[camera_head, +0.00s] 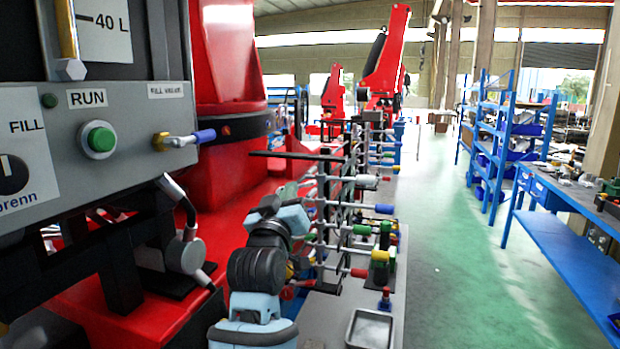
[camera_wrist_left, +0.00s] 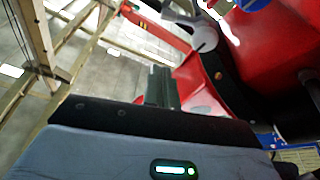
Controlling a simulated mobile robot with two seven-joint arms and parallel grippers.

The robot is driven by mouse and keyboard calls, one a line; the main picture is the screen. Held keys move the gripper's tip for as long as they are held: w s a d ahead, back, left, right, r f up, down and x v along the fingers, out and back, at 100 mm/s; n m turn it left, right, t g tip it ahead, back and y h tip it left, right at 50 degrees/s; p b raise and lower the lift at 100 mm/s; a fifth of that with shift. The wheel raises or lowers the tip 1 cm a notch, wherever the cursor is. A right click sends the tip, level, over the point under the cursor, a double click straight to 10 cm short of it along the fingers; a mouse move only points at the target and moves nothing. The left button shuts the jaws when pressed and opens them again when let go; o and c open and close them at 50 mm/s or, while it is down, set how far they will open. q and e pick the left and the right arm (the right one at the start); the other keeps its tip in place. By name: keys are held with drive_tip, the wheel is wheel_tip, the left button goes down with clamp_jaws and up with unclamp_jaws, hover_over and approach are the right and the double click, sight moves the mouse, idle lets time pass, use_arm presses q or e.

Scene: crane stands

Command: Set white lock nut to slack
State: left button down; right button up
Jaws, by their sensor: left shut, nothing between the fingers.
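A white round piece (camera_head: 367,181), which may be the white lock nut, sits at the right end of a rod on the rack (camera_head: 322,215) in the head view. At this size I cannot tell whether it is tight or slack. My left arm rises from the bottom middle, and my left gripper (camera_head: 307,183) is at the rack's left side, partly hidden by my own wrist. Its dark fingers (camera_wrist_left: 161,86) are shut and empty in the left wrist view. The gripper appears apart from the white piece, left of it. My right gripper is not in view.
A control panel with a green RUN button (camera_head: 99,139) and a blue-tipped lever (camera_head: 190,138) stands close on the left. Rods with coloured ends project from the rack. A grey tray (camera_head: 370,329) lies below. Blue shelves (camera_head: 500,140) stand right, across clear green floor.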

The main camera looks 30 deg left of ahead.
use_arm(q)
wheel_tip(320, 180, up, 4)
drive_tip(key=f, duration=0.1)
hover_over(304, 185)
drive_tip(key=s, duration=0.1)
drive_tip(key=f, duration=0.1)
drive_tip(key=d+f, duration=0.1)
drive_tip(key=f, duration=0.1)
drive_tip(key=shift+d+f+p, duration=0.1)
drive_tip(key=shift+f+p, duration=0.15)
drive_tip(key=shift+p, duration=0.05)
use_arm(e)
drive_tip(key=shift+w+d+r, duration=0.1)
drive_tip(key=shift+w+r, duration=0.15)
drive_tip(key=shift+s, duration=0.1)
